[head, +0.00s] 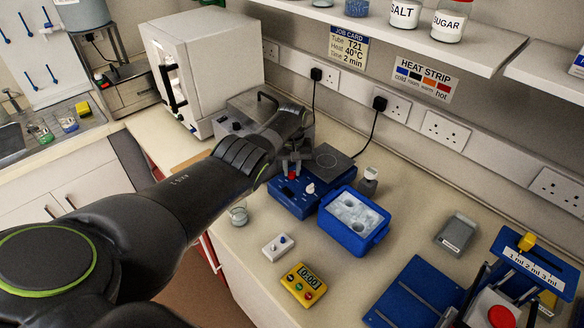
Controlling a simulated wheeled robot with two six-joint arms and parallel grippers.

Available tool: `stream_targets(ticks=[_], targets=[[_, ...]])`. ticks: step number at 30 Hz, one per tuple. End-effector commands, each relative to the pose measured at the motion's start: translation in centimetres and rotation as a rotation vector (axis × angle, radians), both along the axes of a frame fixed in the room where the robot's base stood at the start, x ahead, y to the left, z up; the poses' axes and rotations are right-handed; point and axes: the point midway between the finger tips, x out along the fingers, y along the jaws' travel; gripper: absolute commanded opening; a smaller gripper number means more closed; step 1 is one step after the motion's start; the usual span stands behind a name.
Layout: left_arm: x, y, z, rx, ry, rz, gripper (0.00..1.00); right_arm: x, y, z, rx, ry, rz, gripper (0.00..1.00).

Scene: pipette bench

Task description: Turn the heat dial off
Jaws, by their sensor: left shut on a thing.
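A blue heater unit (290,198) stands on the bench with a dark flat plate (328,160) behind it. On its front top are a red knob (292,176), which looks like the heat dial, and a white knob (310,188) to its right. My left gripper (292,168) reaches down from above and is shut on the red knob. The fingers hide part of the knob, so its setting cannot be read. The white knob is clear of the fingers. My right gripper is not in view.
A blue ice box (354,222) stands close to the heater's right. A glass beaker (238,215), a white switch box (278,246) and a yellow timer (303,285) reading 0:00 lie in front. A blue dispenser (520,262) stands at right. The bench between is clear.

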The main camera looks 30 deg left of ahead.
Motion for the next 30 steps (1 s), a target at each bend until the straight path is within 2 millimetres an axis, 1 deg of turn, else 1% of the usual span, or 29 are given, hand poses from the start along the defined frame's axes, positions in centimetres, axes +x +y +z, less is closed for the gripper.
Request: stream_targets(ticks=[1, 9, 18, 24, 30], targets=[[0.19, 0.03, 0.30, 0.001, -0.006, 0.045, 0.00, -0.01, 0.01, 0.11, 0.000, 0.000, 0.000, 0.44], [0.18, 0.04, 0.27, 0.002, -0.006, 0.300, 0.00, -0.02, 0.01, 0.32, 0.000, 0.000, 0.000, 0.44], [0.19, 0.06, 0.25, 0.001, -0.007, 0.546, 0.00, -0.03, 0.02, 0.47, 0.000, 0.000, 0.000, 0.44], [0.22, 0.05, 0.27, 0.001, -0.008, 0.658, 0.00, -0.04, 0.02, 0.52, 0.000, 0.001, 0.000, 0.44], [0.22, 0.05, 0.27, 0.000, -0.007, 0.722, 0.00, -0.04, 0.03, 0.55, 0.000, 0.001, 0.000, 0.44]])
